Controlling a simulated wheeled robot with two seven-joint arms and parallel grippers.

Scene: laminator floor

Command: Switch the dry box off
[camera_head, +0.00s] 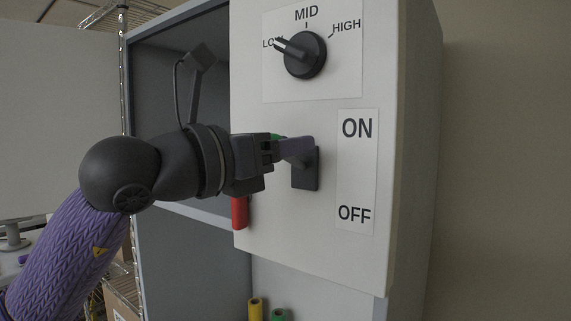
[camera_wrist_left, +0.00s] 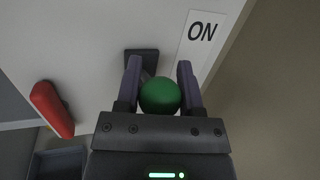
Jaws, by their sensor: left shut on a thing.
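The dry box (camera_head: 412,150) is a pale cabinet with a white front panel. A lever switch on a dark base plate (camera_head: 306,180) sits left of the ON/OFF label (camera_head: 357,172). My left gripper (camera_head: 298,149) comes in from the left at the lever, level with the upper half of the label. In the left wrist view, its two purple fingers (camera_wrist_left: 160,82) are closed around the lever's green ball knob (camera_wrist_left: 160,97). The dark base plate (camera_wrist_left: 141,58) shows beyond the knob. In the head view the fingers hide most of the knob. My right gripper is not in view.
A black rotary knob (camera_head: 305,55) above points toward LOW. A red handle (camera_head: 240,212) is at the panel's left edge, below my wrist; it also shows in the left wrist view (camera_wrist_left: 52,108). Yellow (camera_head: 255,309) and green (camera_head: 279,314) rolls stand below. The wall at right is bare.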

